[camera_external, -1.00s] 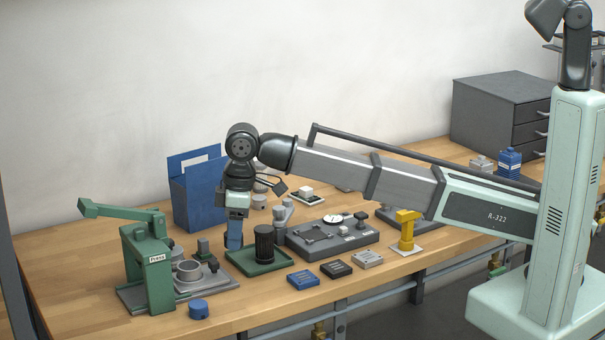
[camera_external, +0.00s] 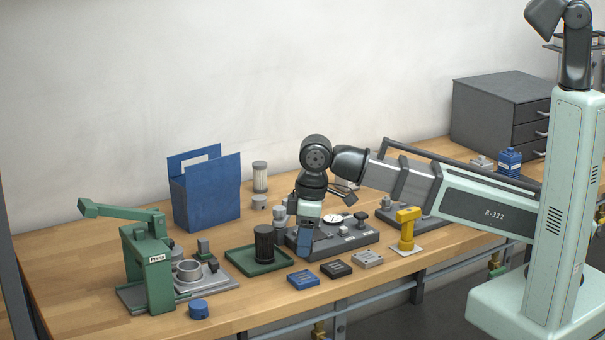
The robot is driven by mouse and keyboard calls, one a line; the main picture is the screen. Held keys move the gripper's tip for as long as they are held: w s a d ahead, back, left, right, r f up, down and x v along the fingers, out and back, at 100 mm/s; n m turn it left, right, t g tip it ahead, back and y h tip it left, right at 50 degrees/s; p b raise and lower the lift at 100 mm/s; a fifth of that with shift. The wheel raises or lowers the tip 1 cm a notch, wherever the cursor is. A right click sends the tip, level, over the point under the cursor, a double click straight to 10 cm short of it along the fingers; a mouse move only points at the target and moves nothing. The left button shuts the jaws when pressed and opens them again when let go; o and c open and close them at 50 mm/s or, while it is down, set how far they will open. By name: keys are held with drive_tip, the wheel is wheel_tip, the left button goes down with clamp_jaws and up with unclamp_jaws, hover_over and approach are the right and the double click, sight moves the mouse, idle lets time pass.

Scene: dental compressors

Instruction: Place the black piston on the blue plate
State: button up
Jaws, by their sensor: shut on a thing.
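My gripper (camera_external: 305,250) points down over the dark grey fixture board, right of the green tray. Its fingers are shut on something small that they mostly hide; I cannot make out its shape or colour. A flat blue block (camera_external: 303,280), which looks like the blue plate, lies at the front of the bench, below the gripper in the picture. Nothing is seen on it. A black ribbed cylinder (camera_external: 264,243) stands upright in the green tray (camera_external: 240,262), apart from the gripper. I cannot tell whether it is a piston.
A black block (camera_external: 336,268) and a grey block (camera_external: 367,258) lie beside the blue one. The fixture board (camera_external: 352,240) with a dial and a yellow stand (camera_external: 407,228) are to the right. A green press (camera_external: 148,265), a blue cap (camera_external: 198,309) and a blue carrier (camera_external: 207,192) are at left.

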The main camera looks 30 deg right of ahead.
sight(304, 277)
drive_tip(key=shift+f, duration=3)
drive_tip(key=shift+f, duration=0.2)
drive_tip(key=o, duration=1.1)
drive_tip(key=shift+r, duration=0.15)
drive_tip(key=r, duration=0.8)
drive_tip(key=d+r, duration=0.1)
drive_tip(key=r, duration=0.3)
drive_tip(key=shift+s+d, duration=0.1)
drive_tip(key=shift+s, duration=0.3)
